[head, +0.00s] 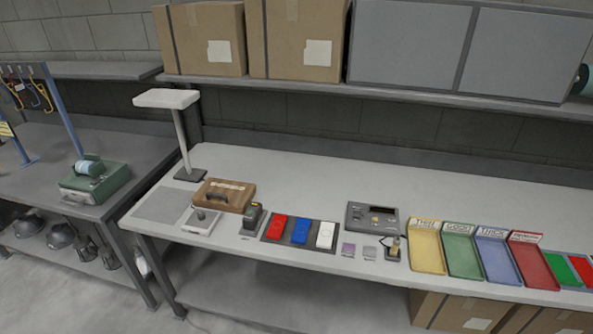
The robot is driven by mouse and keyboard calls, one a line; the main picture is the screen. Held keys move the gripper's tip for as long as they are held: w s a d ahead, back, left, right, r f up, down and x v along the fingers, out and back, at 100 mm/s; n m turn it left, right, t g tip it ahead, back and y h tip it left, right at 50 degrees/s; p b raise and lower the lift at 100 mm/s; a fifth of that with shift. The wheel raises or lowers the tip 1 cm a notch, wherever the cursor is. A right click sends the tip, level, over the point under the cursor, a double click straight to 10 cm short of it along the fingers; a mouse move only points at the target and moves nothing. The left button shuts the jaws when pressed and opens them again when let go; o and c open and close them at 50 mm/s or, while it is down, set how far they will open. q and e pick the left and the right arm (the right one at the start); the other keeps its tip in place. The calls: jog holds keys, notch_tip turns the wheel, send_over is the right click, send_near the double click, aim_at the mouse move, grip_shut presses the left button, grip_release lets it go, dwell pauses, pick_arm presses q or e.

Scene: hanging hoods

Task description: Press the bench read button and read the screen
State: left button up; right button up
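A dark grey instrument box (372,218) lies on the long light bench (330,180), right of the middle. It has a small display strip on its top face, too small to read. Small marks beside the strip may be buttons; I cannot tell which is the read button. A light grey box with a dark round knob (200,220) sits near the bench's front left. Neither of my grippers shows in the head view.
A brown case (224,194) and a white-topped post (182,140) stand at the left. Red, blue and white blocks (300,231) lie mid-bench. Yellow, green, blue and red trays (427,248) line the right. The bench's back strip is clear. A shelf with cartons (205,40) hangs above.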

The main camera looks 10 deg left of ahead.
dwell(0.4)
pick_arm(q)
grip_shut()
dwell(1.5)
